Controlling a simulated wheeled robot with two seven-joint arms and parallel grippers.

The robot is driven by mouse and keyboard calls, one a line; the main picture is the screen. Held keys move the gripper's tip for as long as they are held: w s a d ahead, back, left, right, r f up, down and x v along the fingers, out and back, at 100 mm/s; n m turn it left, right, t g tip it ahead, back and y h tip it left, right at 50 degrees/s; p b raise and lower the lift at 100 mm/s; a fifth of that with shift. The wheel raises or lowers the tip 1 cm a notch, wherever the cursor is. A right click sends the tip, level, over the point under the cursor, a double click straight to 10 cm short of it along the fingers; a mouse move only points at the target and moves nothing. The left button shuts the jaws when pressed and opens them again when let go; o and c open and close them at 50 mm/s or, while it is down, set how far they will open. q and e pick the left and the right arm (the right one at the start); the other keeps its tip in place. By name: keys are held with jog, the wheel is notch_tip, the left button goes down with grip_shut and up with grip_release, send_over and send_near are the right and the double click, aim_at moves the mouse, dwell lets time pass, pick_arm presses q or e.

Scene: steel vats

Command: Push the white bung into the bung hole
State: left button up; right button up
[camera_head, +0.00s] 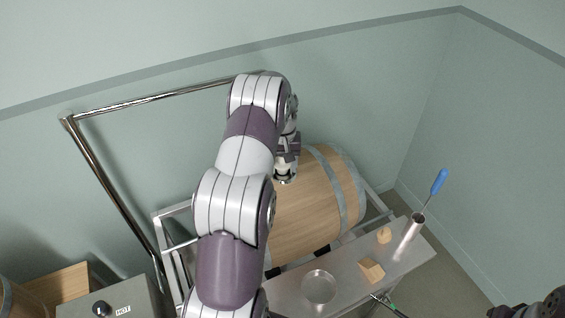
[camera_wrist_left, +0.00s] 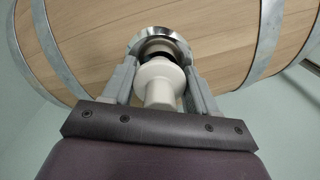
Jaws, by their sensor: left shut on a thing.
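The wooden barrel (camera_head: 310,205) lies on its side in a steel frame. Its bung hole has a steel collar (camera_wrist_left: 150,38), also in view from the head (camera_head: 285,180). My left gripper (camera_head: 287,160) is over the collar and shut on the white bung (camera_wrist_left: 160,82), which sits between both fingers in the left wrist view. The bung's front end is at the mouth of the hole. A dark gap shows between bung and collar, and I cannot tell how deep the bung sits.
A steel shelf (camera_head: 345,292) in front of the barrel holds a round dish (camera_head: 319,287), wooden pieces (camera_head: 371,270) and a metal cylinder (camera_head: 410,235) with a blue-handled tool (camera_head: 439,182). A grey box (camera_head: 125,302) stands lower left. A steel rail (camera_head: 115,195) rises at left.

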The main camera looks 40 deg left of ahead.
pick_arm(q)
jog(key=shift+f, duration=0.15)
jog(key=o, duration=1.2)
jog(key=shift+c, duration=0.2)
jog(key=shift+r+b, duration=0.35)
jog(key=shift+b, duration=0.05)
notch_tip(320, 180, up, 4)
jog(key=shift+w+r+b, duration=0.1)
jog(key=shift+b, duration=0.7)
notch_tip(320, 180, up, 8)
jog(key=p, duration=0.7)
